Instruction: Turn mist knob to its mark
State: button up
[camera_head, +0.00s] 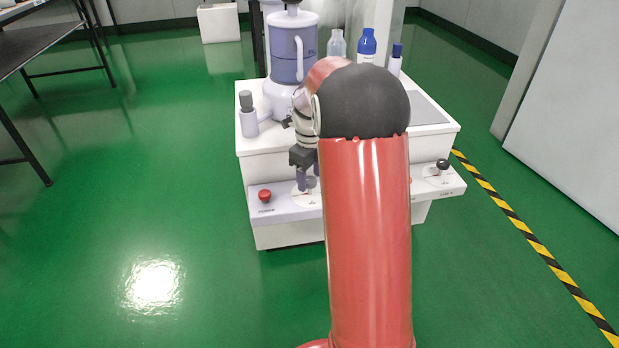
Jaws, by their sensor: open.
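My gripper (308,184) is open and points down over the front ledge of the white machine. A small grey knob (311,182) on a white round dial plate shows at its fingertips. I cannot tell whether the fingers touch it or stand around it. Its label is too small to read, so I cannot confirm that it is the mist knob, and no mark can be made out. My red arm hides the ledge to the right of this knob.
A red button (265,196) sits on the ledge's left end and a black-topped control (443,165) on its right end. A lilac and white tank (291,50) and several bottles, including a blue one (367,46), stand on the machine (262,146).

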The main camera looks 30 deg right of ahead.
jog(key=shift+f, duration=0.25)
jog(key=shift+c, duration=0.3)
jog(key=c, duration=0.9)
jog(key=shift+c, duration=0.2)
